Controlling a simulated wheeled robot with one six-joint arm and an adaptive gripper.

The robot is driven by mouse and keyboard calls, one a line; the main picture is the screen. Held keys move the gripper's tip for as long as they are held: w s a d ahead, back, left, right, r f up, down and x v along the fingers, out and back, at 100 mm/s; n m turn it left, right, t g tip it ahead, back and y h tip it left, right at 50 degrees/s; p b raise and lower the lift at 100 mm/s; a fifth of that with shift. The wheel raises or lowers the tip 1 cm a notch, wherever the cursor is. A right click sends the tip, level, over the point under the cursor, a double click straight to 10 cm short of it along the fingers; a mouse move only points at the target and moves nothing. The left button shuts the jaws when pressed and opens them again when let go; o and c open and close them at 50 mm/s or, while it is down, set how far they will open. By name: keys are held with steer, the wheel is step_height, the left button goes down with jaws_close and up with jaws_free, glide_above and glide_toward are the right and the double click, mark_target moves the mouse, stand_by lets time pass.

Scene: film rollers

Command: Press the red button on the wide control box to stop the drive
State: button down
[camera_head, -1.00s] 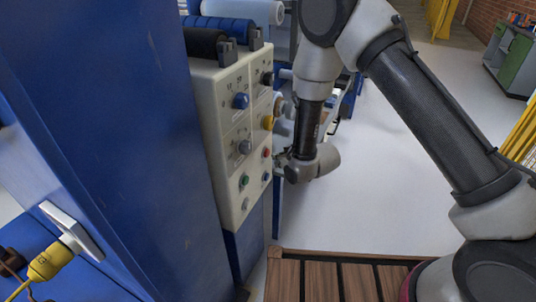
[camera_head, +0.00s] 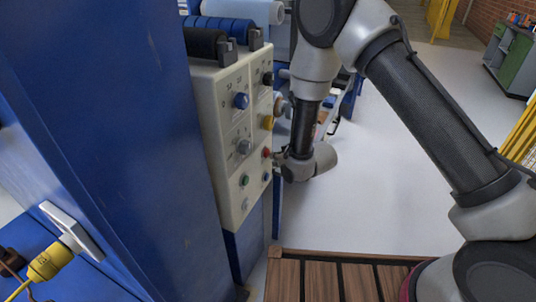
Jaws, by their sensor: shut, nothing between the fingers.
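The wide control box (camera_head: 228,158) is a cream panel on the side of the blue machine, left of centre. It carries blue, yellow, grey and black knobs and small buttons. The red button (camera_head: 266,153) is on its right part, below the yellow knob (camera_head: 267,122). A green button (camera_head: 245,180) sits lower left of it. My gripper (camera_head: 277,157) is shut and empty, small in the view, and points left at the panel beside the red button. Its tips look very close to the button; I cannot tell whether they touch it.
Blue and black rollers (camera_head: 222,34) lie above the box. A tall blue cabinet (camera_head: 100,130) fills the left, with a yellow plug (camera_head: 46,262) low on it. A brown slatted platform (camera_head: 320,280) is at the bottom. The grey floor (camera_head: 390,170) to the right is clear.

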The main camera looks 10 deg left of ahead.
steer(key=shift+w+a, duration=0.2)
steer(key=shift+a, duration=0.2)
stand_by(0.8)
steer(key=shift+d, duration=0.1)
steer(key=shift+s+d, duration=0.35)
steer(key=shift+d, duration=0.35)
steer(key=shift+d, duration=0.1)
steer(key=shift+s+d, duration=0.3)
steer(key=shift+d, duration=0.45)
steer(key=shift+s+d, duration=0.25)
steer(key=shift+d, duration=0.55)
steer(key=shift+s+d, duration=0.3)
steer(key=shift+d, duration=0.45)
